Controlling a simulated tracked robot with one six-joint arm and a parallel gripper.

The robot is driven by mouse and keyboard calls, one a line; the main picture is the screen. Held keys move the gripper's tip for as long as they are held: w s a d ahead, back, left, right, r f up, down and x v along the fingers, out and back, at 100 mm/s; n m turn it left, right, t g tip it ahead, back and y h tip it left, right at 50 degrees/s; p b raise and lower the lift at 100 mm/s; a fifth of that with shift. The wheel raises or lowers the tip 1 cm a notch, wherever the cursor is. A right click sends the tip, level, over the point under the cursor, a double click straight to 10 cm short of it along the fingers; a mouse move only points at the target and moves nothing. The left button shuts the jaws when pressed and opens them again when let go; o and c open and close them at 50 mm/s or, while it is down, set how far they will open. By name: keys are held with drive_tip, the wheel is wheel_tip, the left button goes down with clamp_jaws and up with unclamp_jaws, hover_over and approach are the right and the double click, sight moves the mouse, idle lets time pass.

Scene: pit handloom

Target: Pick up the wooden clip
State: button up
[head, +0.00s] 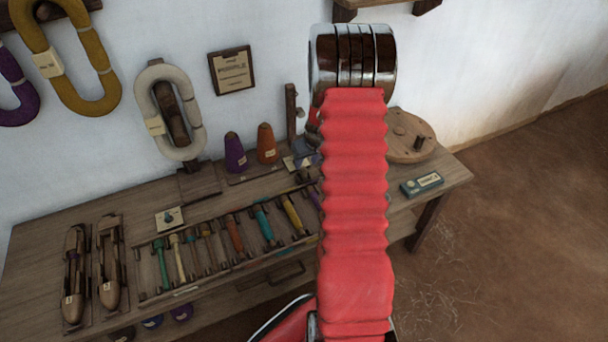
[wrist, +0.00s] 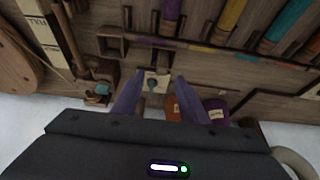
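My gripper (wrist: 155,80) is open, its two fingers pointing down over the bench in the wrist view. Between the fingertips is a pale card (wrist: 163,79) with a small blue-grey knobbed piece (wrist: 151,86) on it; contact cannot be told. No thing is clearly recognisable as the wooden clip. A small brown wooden frame (wrist: 110,41) lies beyond the left finger. In the head view my red-sleeved arm hides part of the bench, and the gripper's fingers do not show.
Bobbins (head: 234,234) lie in a rack along the bench (head: 40,245). Two shuttles (head: 75,275) lie at left. A round wooden disc (head: 412,146) and a teal box (head: 421,184) are at right.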

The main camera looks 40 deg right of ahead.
sight(304, 168)
drive_tip(key=shift+w+f, duration=0.2)
drive_tip(key=shift+f, duration=0.25)
drive_tip(key=shift+x, duration=2.6)
drive_tip(key=shift+s+a, duration=0.1)
drive_tip(key=shift+s, duration=0.05)
drive_tip(key=shift+c, duration=0.3)
clamp_jaws()
